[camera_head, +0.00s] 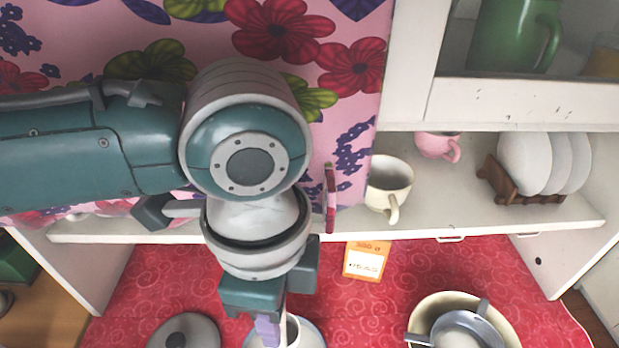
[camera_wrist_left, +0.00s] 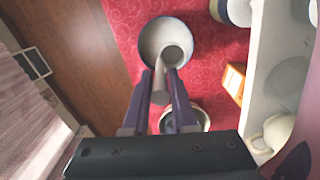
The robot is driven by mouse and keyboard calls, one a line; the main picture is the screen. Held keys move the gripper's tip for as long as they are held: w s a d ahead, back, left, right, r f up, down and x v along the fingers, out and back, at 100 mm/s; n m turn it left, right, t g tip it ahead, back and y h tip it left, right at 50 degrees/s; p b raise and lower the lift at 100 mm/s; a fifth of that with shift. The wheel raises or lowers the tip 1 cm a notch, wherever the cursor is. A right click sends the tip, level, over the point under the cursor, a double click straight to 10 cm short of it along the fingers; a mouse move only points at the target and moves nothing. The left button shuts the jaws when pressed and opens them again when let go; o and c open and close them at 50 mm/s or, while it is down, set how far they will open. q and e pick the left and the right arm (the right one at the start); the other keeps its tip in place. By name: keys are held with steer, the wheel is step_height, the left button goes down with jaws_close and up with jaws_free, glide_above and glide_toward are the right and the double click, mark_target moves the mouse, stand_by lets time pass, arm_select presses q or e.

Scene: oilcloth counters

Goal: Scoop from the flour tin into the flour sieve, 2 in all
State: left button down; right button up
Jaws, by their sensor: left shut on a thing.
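My left gripper (camera_head: 268,328) points down at the bottom middle of the head view, its fingertips partly cut off. In the left wrist view its purple fingers (camera_wrist_left: 160,98) are shut on the handle of a pale grey scoop (camera_wrist_left: 173,55). The scoop's cup is over a white, dark-rimmed round container (camera_wrist_left: 148,40), seemingly the flour tin. I cannot tell whether the scoop touches it or holds flour. A grey sieve (camera_head: 470,326) sits in a cream bowl (camera_head: 417,318) at the bottom right. My right gripper is not in view.
A grey round lid (camera_head: 185,328) lies left of my gripper on the red cloth (camera_head: 140,285). An orange card (camera_head: 367,260) stands near the shelf edge. A cream mug (camera_head: 388,185), pink cup (camera_head: 437,145) and plate rack (camera_head: 510,185) stand on the white shelf (camera_head: 480,218).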

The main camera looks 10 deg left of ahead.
arm_select(q)
steer(key=shift+s+f+b, duration=0.2)
steer(key=shift+f+b, duration=3.65)
steer(key=shift+f, duration=1.2)
steer(key=shift+r, duration=0.1)
step_height(320, 180, up, 9)
steer(key=p, duration=0.9)
steer(key=shift+f, duration=0.3)
